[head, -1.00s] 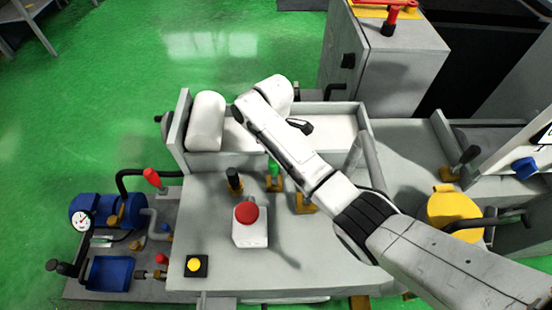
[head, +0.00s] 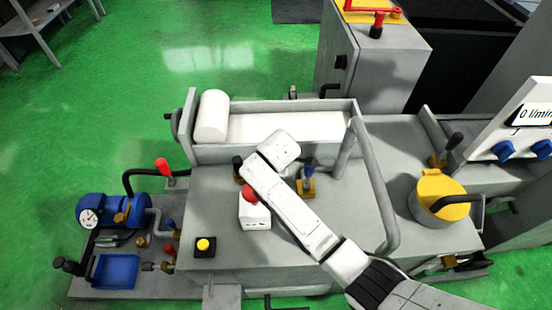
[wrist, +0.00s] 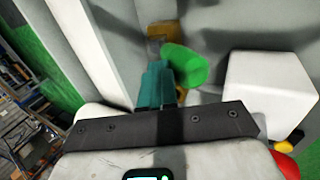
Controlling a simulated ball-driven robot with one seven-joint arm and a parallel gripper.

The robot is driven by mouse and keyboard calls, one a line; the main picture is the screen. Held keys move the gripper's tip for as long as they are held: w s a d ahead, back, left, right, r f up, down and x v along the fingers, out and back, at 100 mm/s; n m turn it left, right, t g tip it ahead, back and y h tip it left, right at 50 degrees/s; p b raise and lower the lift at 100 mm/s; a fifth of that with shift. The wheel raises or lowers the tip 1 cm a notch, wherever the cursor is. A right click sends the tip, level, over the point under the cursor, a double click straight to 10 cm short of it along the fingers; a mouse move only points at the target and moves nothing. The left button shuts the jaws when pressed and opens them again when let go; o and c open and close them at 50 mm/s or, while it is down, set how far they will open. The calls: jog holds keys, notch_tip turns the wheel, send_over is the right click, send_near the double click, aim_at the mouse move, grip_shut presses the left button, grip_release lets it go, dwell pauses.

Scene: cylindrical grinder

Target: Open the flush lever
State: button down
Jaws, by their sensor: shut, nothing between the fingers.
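No label marks which handle is the flush lever. In the wrist view a green-handled lever (wrist: 187,68) on a brass-coloured base stands beside my gripper (wrist: 160,70), whose teal fingers are closed together with nothing held. The fingers overlap the handle's left edge; I cannot tell whether they touch it. In the head view my arm hides the green lever and the fingers. A black lever (head: 237,168) stands left of my white wrist, and a blue lever (head: 308,172) on a brass-coloured base stands right of it.
A white box (head: 255,215) with a red button sits close by on the grey top. A yellow button (head: 204,245) is at the front left. A bent grey pipe (head: 378,190) rises on the right. A yellow-lidded pot (head: 440,200) and a "0 l/min" display (head: 535,115) are farther right.

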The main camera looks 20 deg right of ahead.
jog(key=shift+s+a+f+t, duration=0.2)
jog(key=shift+s+f+t, duration=0.15)
jog(key=shift+t, duration=0.15)
jog(key=shift+r, duration=0.1)
jog(key=r+p, duration=0.1)
jog(key=w+r+p, duration=0.1)
jog(key=w+d+r+p, duration=0.1)
jog(key=r, duration=0.1)
jog(key=shift+w, duration=0.25)
jog(key=b+v, duration=0.1)
jog(key=v, duration=0.8)
jog(key=shift+s+a, duration=0.1)
jog(key=shift+a, duration=0.05)
